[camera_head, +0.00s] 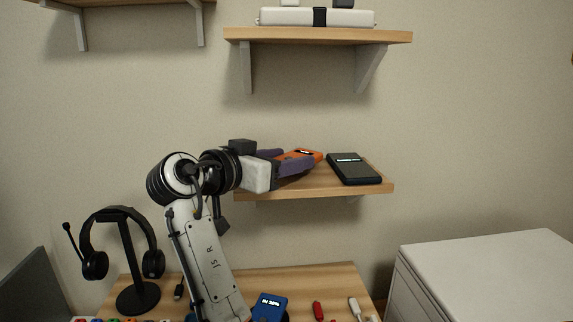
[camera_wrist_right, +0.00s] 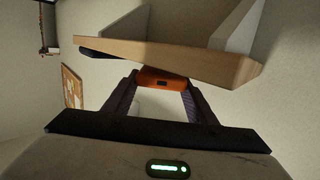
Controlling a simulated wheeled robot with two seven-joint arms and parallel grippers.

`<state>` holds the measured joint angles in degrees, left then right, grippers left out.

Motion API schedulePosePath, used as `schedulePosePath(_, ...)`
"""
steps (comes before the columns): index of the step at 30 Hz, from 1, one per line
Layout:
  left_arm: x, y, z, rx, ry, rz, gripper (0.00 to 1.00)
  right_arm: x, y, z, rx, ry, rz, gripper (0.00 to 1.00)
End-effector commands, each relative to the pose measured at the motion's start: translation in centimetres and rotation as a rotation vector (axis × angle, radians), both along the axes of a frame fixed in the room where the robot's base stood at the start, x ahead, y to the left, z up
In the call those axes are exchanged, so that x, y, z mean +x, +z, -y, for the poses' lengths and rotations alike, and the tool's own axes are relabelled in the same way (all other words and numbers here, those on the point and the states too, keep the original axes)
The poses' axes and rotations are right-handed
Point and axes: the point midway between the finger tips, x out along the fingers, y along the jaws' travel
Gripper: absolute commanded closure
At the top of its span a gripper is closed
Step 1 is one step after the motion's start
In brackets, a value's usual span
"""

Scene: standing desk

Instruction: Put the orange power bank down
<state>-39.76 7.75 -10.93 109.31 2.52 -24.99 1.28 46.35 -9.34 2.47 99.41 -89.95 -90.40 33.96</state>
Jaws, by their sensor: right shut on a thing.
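The orange power bank (camera_head: 304,154) is between the fingers of my right gripper (camera_head: 296,163), over the left part of the lower wall shelf (camera_head: 313,188). In the right wrist view the orange power bank (camera_wrist_right: 162,79) shows between the two purple-grey fingertips (camera_wrist_right: 160,88), close to the wooden shelf (camera_wrist_right: 165,57). The right gripper is shut on it. I cannot tell whether the power bank touches the shelf. My left gripper is not in view.
A dark power bank (camera_head: 353,169) lies on the right of the same shelf. A higher shelf (camera_head: 318,36) holds a white bar. Below, the desk (camera_head: 340,284) has a headphone stand (camera_head: 127,262), a blue device (camera_head: 269,308) and small sticks. A white cabinet (camera_head: 490,270) stands right.

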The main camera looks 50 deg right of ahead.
Motion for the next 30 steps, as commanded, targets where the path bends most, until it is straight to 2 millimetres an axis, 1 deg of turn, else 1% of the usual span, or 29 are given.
schedulePosePath(1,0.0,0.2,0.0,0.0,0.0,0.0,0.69,0.0,-0.6,0.0,-0.003,0.0,0.0,0.77)
schedulePosePath(4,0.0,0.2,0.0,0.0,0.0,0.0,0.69,0.0,-1.2,0.0,-0.003,0.001,0.002,0.77)
schedulePosePath(11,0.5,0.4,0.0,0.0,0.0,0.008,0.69,0.0,-1.3,0.0,-0.003,0.0,0.004,0.77)
schedulePosePath(15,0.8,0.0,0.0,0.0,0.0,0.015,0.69,0.0,-1.8,0.0,-0.002,0.001,0.003,0.77)
schedulePosePath(16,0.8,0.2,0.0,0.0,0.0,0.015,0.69,0.0,-1.7,0.0,-0.001,0.001,0.002,0.45)
schedulePosePath(18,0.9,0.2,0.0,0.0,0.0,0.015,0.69,0.0,-1.7,0.0,0.0,0.001,0.002,0.33)
schedulePosePath(19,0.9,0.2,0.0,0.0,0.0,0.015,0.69,0.0,-1.7,0.0,0.0,0.001,0.002,0.3)
schedulePosePath(26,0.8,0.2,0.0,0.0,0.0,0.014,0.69,0.0,-1.7,0.0,0.0,0.001,0.002,0.3)
schedulePosePath(30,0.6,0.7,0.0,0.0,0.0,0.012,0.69,0.0,-1.1,-0.1,0.0,0.002,0.002,0.3)
